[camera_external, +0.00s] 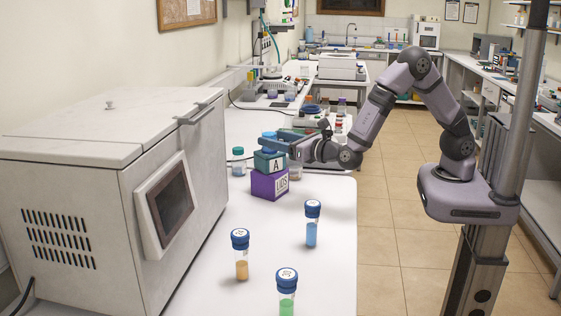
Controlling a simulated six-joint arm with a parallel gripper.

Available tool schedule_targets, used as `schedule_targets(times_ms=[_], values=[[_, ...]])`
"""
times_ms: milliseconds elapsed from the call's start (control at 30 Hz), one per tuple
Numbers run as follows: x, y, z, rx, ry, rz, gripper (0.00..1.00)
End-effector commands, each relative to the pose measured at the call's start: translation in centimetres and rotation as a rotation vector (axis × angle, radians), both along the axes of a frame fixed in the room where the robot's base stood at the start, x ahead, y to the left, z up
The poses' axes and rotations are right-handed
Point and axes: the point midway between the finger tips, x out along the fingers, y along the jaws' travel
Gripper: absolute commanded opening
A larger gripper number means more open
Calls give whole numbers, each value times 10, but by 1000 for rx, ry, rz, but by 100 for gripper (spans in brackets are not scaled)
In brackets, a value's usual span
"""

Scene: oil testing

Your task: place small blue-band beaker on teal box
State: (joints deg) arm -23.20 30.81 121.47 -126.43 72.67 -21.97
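The teal box (263,164), marked "A", sits on top of a purple box (265,187) marked "LIDS" on the white bench. A small blue item (268,135) shows just above the teal box; it may be the small blue-band beaker, but it is too small and too covered to be sure. My gripper (277,142) reaches in from the right, level, with its fingers at the blue item just over the teal box. I cannot tell whether the fingers close on it, or whether the item touches the box.
Blue-capped vials with orange (241,268), blue (311,233) and green (287,303) contents stand on the front bench. A teal-capped jar (238,165) stands left of the boxes. A large white machine (105,190) fills the left. Bottles and equipment crowd the bench behind my gripper.

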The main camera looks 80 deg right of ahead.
Motion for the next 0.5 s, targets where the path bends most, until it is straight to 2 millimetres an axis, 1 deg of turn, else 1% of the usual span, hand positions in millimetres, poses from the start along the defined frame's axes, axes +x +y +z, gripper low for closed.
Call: schedule_targets(times_ms=[267, 400, 500], values=[[0, 0, 1, 0, 0, 0, 56], [0, 0, 5, 0, 0, 0, 56], [-8, 6, 2, 1, 0, 4, 56]])
